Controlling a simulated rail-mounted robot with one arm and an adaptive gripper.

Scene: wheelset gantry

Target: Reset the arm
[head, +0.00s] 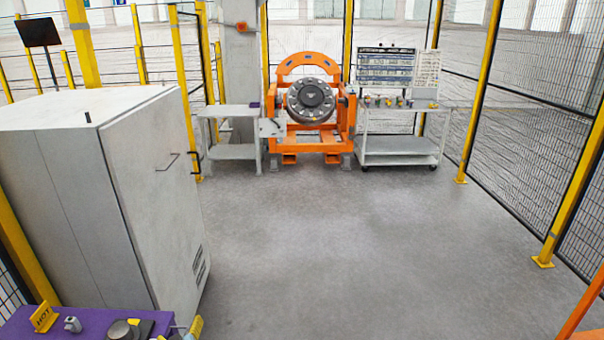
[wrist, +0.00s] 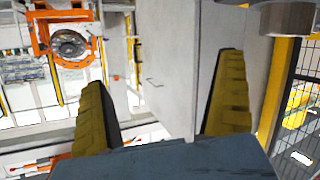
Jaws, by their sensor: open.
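My gripper (wrist: 165,72) shows in the wrist view with its two yellow fingers spread wide apart. Nothing is between the fingers. Behind the gap is the front of a grey cabinet (wrist: 172,75), apart from the fingers. The arm and gripper do not show in the head view.
An orange wheel stand (head: 345,118) is at the back, between a side table (head: 232,152) and a cart (head: 400,150). The floor between is clear.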

